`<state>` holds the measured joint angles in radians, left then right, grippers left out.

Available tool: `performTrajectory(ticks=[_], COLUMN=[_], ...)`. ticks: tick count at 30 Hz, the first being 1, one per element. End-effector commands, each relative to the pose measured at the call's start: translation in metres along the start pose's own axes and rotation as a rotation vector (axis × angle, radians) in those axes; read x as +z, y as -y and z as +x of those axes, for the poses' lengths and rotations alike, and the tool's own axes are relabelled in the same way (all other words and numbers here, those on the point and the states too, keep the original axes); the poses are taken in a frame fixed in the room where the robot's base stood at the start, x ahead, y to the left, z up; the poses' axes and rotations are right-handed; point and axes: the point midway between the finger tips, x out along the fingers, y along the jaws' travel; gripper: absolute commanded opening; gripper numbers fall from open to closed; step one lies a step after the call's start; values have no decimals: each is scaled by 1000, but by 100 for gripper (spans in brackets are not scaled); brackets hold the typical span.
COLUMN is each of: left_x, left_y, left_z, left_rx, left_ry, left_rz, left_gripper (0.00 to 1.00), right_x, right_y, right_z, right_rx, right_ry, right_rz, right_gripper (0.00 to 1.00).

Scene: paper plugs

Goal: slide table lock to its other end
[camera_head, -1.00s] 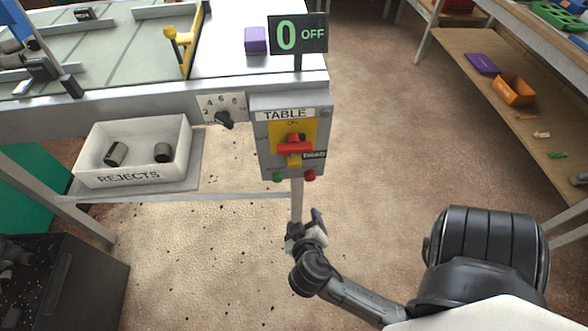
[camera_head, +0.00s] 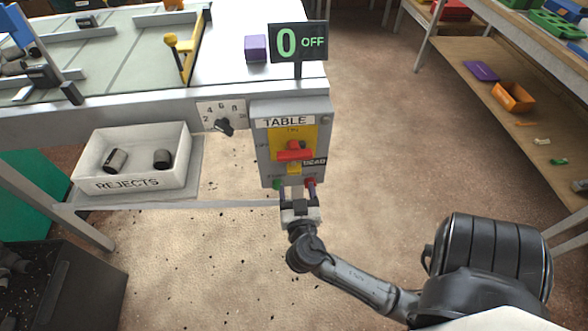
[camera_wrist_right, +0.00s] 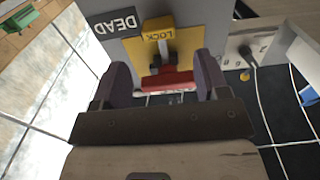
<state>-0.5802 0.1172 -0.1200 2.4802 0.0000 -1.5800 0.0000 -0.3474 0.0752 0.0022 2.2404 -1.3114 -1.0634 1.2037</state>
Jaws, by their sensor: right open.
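The table lock (camera_head: 294,168) is a small yellow tab below the red switch handle (camera_head: 294,155) on the grey TABLE panel. In the right wrist view the yellow tab (camera_wrist_right: 158,34) reads LOCK upside down, beside a DEAD plate. My right gripper (camera_head: 298,188) is open at the panel's lower edge, just below the lock in the picture. In the right wrist view its two fingers (camera_wrist_right: 163,82) stand either side of the red handle as seen; I cannot tell whether they touch anything. My left gripper is not in view.
A green button (camera_head: 277,184) and a red button (camera_head: 309,182) sit low on the panel, near my right fingertips. A numbered dial (camera_head: 223,125) and the REJECTS bin (camera_head: 130,183) are to the left. The display (camera_head: 298,42) above reads 0 OFF. Open floor lies to the right.

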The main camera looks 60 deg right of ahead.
Motion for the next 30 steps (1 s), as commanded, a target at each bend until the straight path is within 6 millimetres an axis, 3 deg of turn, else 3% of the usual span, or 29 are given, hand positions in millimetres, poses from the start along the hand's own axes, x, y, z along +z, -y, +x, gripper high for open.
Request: performTrajectory(ticks=[6, 12, 28, 30], left_x=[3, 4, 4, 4], left_y=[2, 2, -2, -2], left_z=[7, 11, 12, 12], left_rx=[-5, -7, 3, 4], left_ry=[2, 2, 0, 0], left_rz=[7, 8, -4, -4], left_gripper=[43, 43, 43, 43], right_x=[1, 1, 0, 0], right_y=[0, 0, 0, 0], right_z=[39, 62, 75, 75], right_rx=[-1, 0, 1, 0], right_ry=[-2, 0, 2, 2], right_rz=[-3, -3, -2, -2], right_gripper=[68, 68, 68, 63])
